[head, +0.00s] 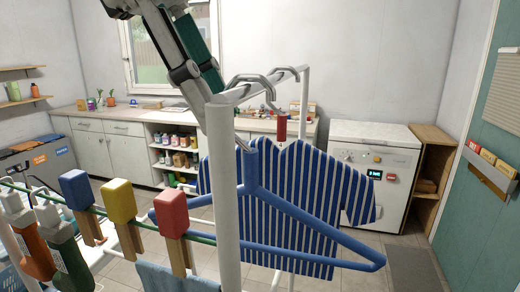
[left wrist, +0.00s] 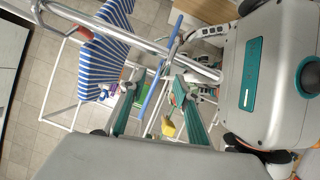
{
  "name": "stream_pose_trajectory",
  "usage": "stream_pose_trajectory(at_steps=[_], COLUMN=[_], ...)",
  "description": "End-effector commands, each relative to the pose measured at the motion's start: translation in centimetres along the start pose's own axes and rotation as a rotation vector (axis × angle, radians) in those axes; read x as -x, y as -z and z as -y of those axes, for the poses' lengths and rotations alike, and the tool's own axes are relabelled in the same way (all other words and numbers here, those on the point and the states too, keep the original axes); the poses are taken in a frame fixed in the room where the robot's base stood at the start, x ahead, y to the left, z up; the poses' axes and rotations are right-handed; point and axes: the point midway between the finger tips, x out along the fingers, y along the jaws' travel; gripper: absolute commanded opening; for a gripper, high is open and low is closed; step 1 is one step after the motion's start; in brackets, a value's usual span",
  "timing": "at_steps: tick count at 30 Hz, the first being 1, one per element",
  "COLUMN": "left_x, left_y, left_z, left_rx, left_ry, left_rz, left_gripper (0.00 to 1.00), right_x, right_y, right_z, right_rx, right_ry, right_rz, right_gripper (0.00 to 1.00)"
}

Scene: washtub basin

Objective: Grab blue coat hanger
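The blue coat hanger (head: 310,224) hangs in front of the white drying rack, its long arm sloping down to the right and its grey hook up by the rack's post. In the left wrist view the blue hanger (left wrist: 153,95) runs between the two teal fingers. My left gripper (left wrist: 155,88) is open, with its fingers apart. My right gripper is in neither view.
A blue striped shirt (head: 290,185) hangs behind the hanger on the white rack (head: 226,200). Blue, yellow and red pegs (head: 119,201) sit on a green line at the lower left. A white washing machine (head: 372,160) and a counter (head: 130,113) stand at the back.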

Motion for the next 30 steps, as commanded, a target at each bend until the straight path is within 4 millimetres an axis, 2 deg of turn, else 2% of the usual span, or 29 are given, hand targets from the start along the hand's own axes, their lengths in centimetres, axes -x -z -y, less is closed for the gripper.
stream_pose_trajectory(at_steps=[5, 21, 30], left_x=[-1.6, -7.9, -8.6], left_y=[0.3, 0.1, 0.1], left_z=[0.0, 0.7, 0.7], left_rx=[0.002, 0.002, 0.003], left_ry=[0.017, 0.018, 0.014], left_rz=[-0.049, -0.046, -0.044], left_gripper=[0.32, 0.32, 0.32], right_x=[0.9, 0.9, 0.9], right_y=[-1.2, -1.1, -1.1], right_z=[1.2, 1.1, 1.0], right_rx=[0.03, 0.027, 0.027], right_ry=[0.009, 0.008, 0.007], right_rz=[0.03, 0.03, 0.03], right_gripper=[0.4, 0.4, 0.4])
